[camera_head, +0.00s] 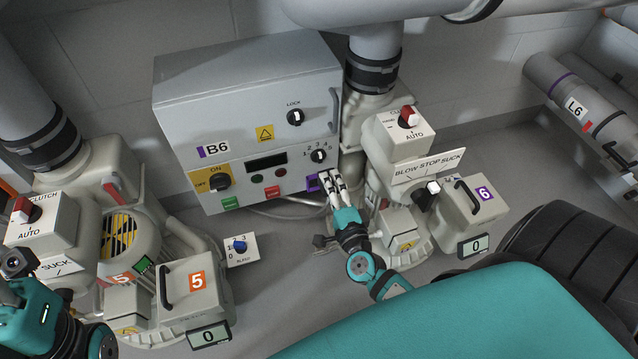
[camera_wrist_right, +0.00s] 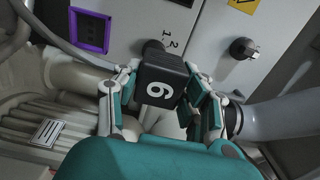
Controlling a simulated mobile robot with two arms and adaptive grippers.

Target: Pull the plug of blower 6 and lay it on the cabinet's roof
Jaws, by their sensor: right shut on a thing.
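My right gripper (camera_head: 331,184) is shut on a black plug (camera_wrist_right: 161,84) marked with a white 6, seen in the right wrist view with fingers on both sides. In the head view the fingers hide most of the plug. The purple-framed socket (camera_wrist_right: 90,30) shows dark and empty beside the plug; in the head view it is just left of the fingers (camera_head: 312,184). The plug is in front of the cabinet, apart from the socket. The grey cabinet B6 (camera_head: 210,105) has a flat, bare roof (camera_head: 250,62). My left gripper's fingers are not visible; only part of that arm shows at the lower left.
Blower 6 (camera_head: 474,207), with its switch box (camera_head: 400,136), stands right of my right gripper. Blower 5 (camera_head: 190,283) stands at the left. A thick vertical pipe (camera_head: 376,55) rises beside the cabinet's right side. A grey cable (camera_wrist_right: 65,45) runs near the socket.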

